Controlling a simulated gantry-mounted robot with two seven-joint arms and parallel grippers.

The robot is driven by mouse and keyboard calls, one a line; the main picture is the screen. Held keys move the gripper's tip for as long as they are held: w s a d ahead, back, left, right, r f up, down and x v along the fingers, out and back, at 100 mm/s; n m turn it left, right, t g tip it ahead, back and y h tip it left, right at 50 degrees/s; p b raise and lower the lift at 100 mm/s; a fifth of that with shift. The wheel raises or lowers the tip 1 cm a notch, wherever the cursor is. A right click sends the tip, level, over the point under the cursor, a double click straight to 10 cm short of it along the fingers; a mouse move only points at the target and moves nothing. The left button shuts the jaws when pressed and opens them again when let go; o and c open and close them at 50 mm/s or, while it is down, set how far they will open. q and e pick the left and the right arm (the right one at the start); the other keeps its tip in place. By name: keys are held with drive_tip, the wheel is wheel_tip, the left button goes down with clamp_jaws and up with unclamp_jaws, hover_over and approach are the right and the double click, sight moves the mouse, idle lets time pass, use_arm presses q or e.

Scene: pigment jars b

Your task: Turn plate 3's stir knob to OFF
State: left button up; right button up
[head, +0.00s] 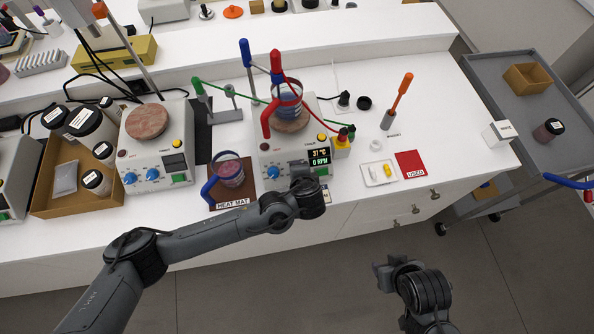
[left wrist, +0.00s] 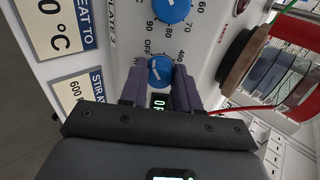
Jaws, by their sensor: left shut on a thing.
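Plate 3 (head: 262,160) is a white hot plate at the front edge of the bench, with its name on the panel in the left wrist view. Its display (head: 320,156) reads 31 °C and 0 RPM. My left gripper (left wrist: 163,78) is shut on the small blue stir knob (left wrist: 161,71), a finger on each side. OFF is printed just above the knob; its exact pointer angle is hard to read. The blue heat knob (left wrist: 168,8) sits beside it, clear of the fingers. My right gripper (head: 385,275) hangs empty over the floor; its finger gap is unclear.
A beaker (head: 287,101) stands on plate 3's top, with a red holder around it. A small white tray (head: 379,173) and a red USED mat (head: 410,164) lie to the right.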

use_arm(q)
drive_tip(key=shift+n, duration=0.4)
drive_tip(key=o, duration=1.1)
drive_tip(key=shift+c, duration=0.2)
drive_tip(key=v, duration=1.1)
drive_tip(key=shift+f, duration=0.1)
